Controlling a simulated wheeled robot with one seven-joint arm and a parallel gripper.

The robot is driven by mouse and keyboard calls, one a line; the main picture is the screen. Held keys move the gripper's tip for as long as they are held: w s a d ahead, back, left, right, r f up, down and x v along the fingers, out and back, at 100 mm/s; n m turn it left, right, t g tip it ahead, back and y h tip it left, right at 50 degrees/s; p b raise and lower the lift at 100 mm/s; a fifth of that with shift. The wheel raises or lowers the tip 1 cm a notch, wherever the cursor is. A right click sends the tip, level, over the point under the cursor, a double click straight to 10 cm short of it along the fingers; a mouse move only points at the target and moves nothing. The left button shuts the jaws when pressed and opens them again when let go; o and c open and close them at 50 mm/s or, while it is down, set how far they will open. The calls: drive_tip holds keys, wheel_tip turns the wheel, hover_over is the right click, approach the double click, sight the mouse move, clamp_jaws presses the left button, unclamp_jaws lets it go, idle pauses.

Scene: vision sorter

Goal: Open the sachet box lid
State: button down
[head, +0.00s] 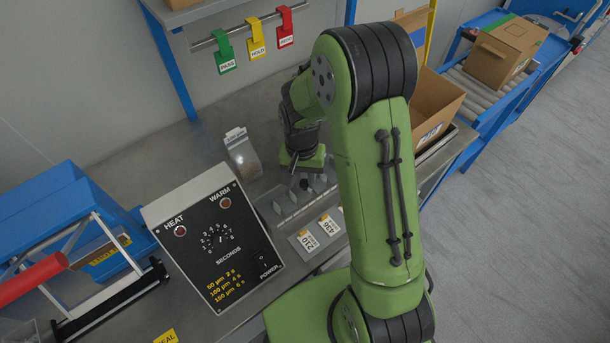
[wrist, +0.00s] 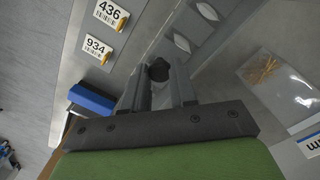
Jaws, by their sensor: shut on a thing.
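My gripper (wrist: 160,82) is shut on a small black knob (wrist: 159,69) in the wrist view. The knob stands by a grey strip (wrist: 196,28) with a row of pale, lens-shaped pieces. I take the knob to be the sachet box lid's handle; the lid's outline is unclear and I cannot tell whether it is raised. In the head view my gripper (head: 302,172) points down at the bench over the far part of the same strip (head: 285,212). My arm hides part of that area, and the fingertips are hard to make out there.
Number cards (head: 319,232) lie in front of the strip. A clear bag (wrist: 285,85) lies at right in the wrist view. An open carton (head: 432,105) stands right.

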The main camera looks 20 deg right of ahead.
sight(303, 180)
drive_tip(key=g+p, duration=0.1)
drive_tip(key=p, duration=0.1)
drive_tip(key=w+r+g+p, duration=0.1)
drive_tip(key=p, duration=0.1)
drive_tip(key=shift+a+r+h, duration=0.2)
drive_tip(key=shift+r+h, duration=0.05)
drive_tip(key=shift+h, duration=0.15)
drive_tip(key=g+p, duration=0.1)
drive_tip(key=w+g+p, duration=0.1)
drive_tip(key=p, duration=0.1)
drive_tip(key=shift+w+a+r+g+h, duration=0.2)
drive_tip(key=shift+w+g+h, duration=0.1)
drive_tip(key=shift+h, duration=0.1)
drive_tip(key=shift+w+a+g+h+p, duration=0.2)
drive_tip(key=shift+w+g+h+p, duration=0.35)
drive_tip(key=shift+g, duration=0.65)
drive_tip(key=w+g+b, duration=0.1)
drive_tip(key=b, duration=0.1)
drive_tip(key=w+g+b, duration=0.1)
drive_tip(key=b, duration=0.1)
drive_tip(key=shift+a+g+h, duration=0.25)
drive_tip(key=shift+a+g, duration=0.05)
